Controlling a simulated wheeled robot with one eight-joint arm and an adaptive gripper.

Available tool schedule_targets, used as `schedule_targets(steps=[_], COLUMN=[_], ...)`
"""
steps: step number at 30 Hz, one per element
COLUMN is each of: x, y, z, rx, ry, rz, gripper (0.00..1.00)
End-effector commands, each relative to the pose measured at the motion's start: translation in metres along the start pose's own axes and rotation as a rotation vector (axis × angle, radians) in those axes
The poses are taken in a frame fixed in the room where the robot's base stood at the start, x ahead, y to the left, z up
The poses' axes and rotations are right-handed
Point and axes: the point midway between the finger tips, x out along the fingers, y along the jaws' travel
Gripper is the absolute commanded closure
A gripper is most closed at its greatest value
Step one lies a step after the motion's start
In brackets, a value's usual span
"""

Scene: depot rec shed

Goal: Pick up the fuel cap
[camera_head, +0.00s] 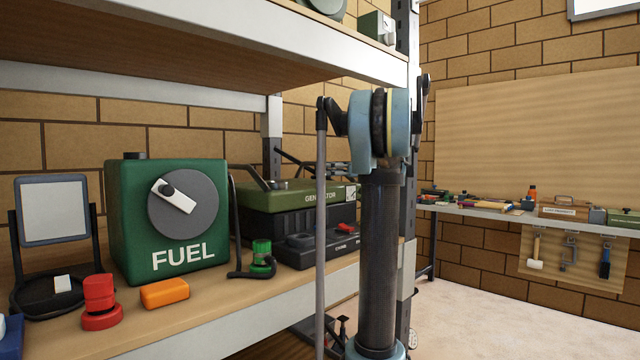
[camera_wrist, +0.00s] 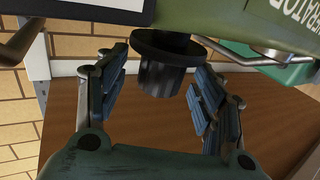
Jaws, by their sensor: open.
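The fuel cap (camera_wrist: 163,72) is a black ribbed cylinder with a wider flange. It is on the green generator (camera_wrist: 215,18), which the wrist view shows upside down. My gripper (camera_wrist: 160,84) is open, with one blue-grey finger on each side of the cap. I see gaps between the fingers and the cap, so it is not gripped. In the head view the generator (camera_head: 290,200) sits on the shelf behind my arm. I cannot make out the cap clearly there.
A green FUEL can (camera_head: 125,235) stands left of the generator. The upper shelf (camera_head: 200,45) hangs close overhead. A workbench (camera_head: 480,212) is at the right.

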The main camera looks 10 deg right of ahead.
Motion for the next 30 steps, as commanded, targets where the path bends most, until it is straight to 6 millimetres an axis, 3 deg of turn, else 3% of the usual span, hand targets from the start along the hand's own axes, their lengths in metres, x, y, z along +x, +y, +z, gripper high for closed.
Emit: schedule_targets(steps=[4,11,12,18,19,30], x=[0.018,0.022,0.022,0.022,0.022,0.023], y=[0.000,0.000,0.000,0.000,0.000,-0.001], z=[0.000,0.000,0.000,0.000,0.000,-0.004], rx=[0.000,0.000,0.000,0.000,0.000,0.000], ry=[0.000,0.000,0.000,0.000,0.000,0.000], rz=[-0.001,0.000,0.000,0.000,0.000,-0.002], gripper=[0.38,0.38,0.40,0.86,0.89,0.89])
